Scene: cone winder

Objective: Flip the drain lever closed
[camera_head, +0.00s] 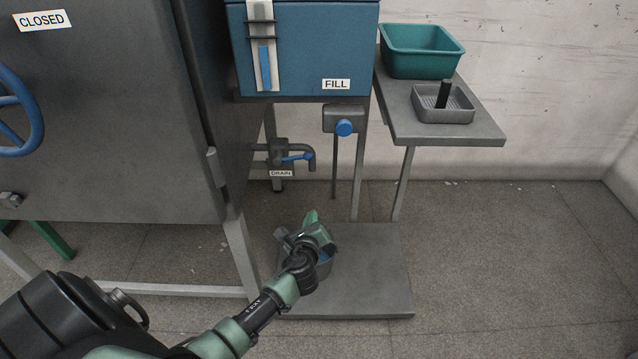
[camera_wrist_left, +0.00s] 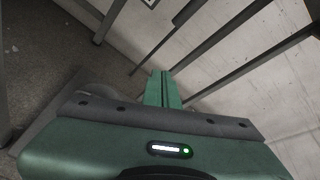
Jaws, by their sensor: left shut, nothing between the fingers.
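The drain lever (camera_head: 297,157) is a small blue handle on a grey valve and pipe under the blue tank. It lies nearly level, pointing right toward the downturned spout (camera_head: 312,162). A DRAIN label (camera_head: 281,173) is below it. My left gripper (camera_head: 311,216) is below and slightly right of the lever in the head view, apart from it, with green fingers pointing up. The fingers (camera_wrist_left: 162,89) also show in the left wrist view, shut and empty. The lever cannot be made out in the wrist view. My right gripper is not in view.
A blue tank (camera_head: 300,50) marked FILL hangs above, with a blue knob (camera_head: 344,128) below it. A grey cabinet (camera_head: 110,130) stands left. A low grey platform (camera_head: 370,275) lies under my gripper. A side shelf (camera_head: 450,130) holds a teal tub (camera_head: 420,65) and grey tray (camera_head: 443,117).

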